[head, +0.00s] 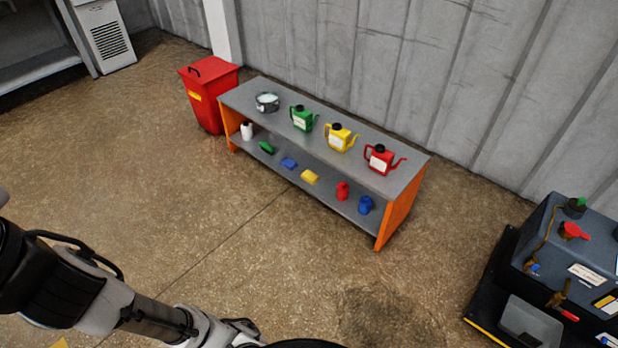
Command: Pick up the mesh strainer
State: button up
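A round grey metal vessel (267,102) with a pale inside sits upright at the left end of the bench's top shelf. It looks like the mesh strainer, but it is too small here to make out any mesh. It stands apart from the green can beside it. My arm comes in from the left and runs along the lower left to the bottom edge, well short of the bench. My gripper's fingers cannot be seen in this view.
The grey bench (405,178) has orange ends. Its top also holds a green can (303,118), a yellow can (340,137) and a red can (379,159); small items lie below. A red bin (207,95) stands left, a dark machine (570,250) right. Floor in front is clear.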

aim_at(578, 205)
jog(key=z, duration=1.7)
jog(key=u, duration=1.85)
jog(key=z, duration=1.85)
